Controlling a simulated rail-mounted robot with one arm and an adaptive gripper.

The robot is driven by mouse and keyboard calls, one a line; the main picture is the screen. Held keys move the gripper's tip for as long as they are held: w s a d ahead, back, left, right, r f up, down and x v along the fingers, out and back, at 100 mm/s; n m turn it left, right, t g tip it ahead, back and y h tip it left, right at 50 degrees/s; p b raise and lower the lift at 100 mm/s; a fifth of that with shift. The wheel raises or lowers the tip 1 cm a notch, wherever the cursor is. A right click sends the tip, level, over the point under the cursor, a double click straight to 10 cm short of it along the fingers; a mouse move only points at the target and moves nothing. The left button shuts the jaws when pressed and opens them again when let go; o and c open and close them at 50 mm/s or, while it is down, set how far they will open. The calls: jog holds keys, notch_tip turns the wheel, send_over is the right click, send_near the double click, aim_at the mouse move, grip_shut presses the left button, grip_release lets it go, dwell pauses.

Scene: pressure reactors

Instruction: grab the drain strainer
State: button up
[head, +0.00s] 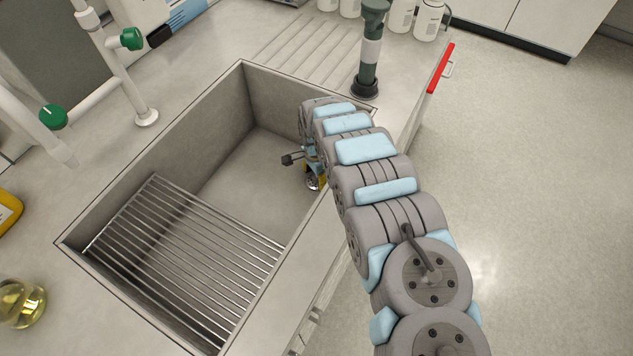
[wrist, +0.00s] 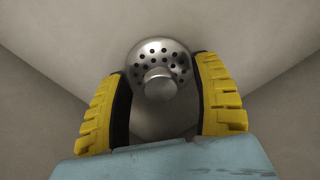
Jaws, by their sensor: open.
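The drain strainer (wrist: 158,68) is a round metal disc with dark holes and a raised knob (wrist: 160,84) in its middle. In the wrist view it lies at the sink corner, between and just past the tips of my gripper (wrist: 162,82). The yellow and black fingers are open, one on each side of the knob, and I see no contact with it.
The sink (head: 249,166) has steep walls close around my gripper. A metal rack (head: 190,255) covers its near left part. A dark green upright fitting (head: 370,50) stands by the far right corner. A yellow flask (head: 20,303) stands left on the counter.

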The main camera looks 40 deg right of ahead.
jog(key=shift+f, duration=0.1)
grip_shut()
dwell(0.4)
